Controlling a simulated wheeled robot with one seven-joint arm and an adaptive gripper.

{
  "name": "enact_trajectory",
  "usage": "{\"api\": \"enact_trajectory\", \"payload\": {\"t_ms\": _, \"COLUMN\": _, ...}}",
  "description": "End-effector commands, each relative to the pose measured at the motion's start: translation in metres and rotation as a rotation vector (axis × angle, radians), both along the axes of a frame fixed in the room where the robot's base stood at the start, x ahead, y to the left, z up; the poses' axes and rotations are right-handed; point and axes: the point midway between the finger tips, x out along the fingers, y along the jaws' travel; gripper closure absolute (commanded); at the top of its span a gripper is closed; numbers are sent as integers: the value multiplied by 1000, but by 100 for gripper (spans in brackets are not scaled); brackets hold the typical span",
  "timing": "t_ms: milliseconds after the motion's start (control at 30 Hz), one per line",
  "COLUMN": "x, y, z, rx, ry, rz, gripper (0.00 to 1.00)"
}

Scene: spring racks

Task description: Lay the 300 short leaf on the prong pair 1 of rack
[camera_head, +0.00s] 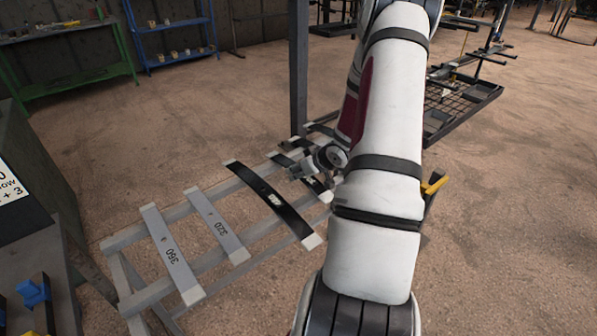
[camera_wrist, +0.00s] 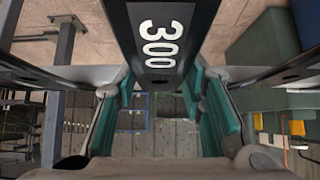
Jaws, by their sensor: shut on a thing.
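The 300 short leaf (camera_wrist: 161,40) is a dark, flat strip with a white 300 printed on it, close to the camera in the wrist view. Its near end lies between the teal finger pads of my gripper (camera_wrist: 163,98), which is shut on it. In the head view my gripper (camera_head: 307,170) is over the far part of the pale rack (camera_head: 135,235), partly hidden by my arm. A long dark leaf with pale ends (camera_head: 288,214) shows just in front of my gripper. I cannot tell which prong pair is number 1; no prong label is readable.
A grey leaf marked 360 (camera_head: 170,250) and a grey leaf marked 320 (camera_head: 215,222) lie across the rack's near part. More dark leaves show beyond, partly covered. A dark post (camera_head: 298,70) stands behind the rack. A mesh-topped rack (camera_head: 460,105) is at right.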

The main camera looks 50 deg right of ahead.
Motion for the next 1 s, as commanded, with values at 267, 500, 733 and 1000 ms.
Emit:
{"api": "enact_trajectory", "payload": {"t_ms": 267, "x": 0, "y": -1, "z": 25, "rx": -5, "ry": -4, "rz": 1, "gripper": 100}}
{"api": "enact_trajectory", "payload": {"t_ms": 500, "x": -14, "y": -15, "z": 39, "rx": -2, "ry": -4, "rz": -3, "gripper": 100}}
{"api": "enact_trajectory", "payload": {"t_ms": 733, "x": -47, "y": -48, "z": 44, "rx": -3, "ry": -2, "rz": -3, "gripper": 100}}
{"api": "enact_trajectory", "payload": {"t_ms": 1000, "x": -88, "y": -90, "z": 49, "rx": -4, "ry": -3, "rz": 0, "gripper": 100}}
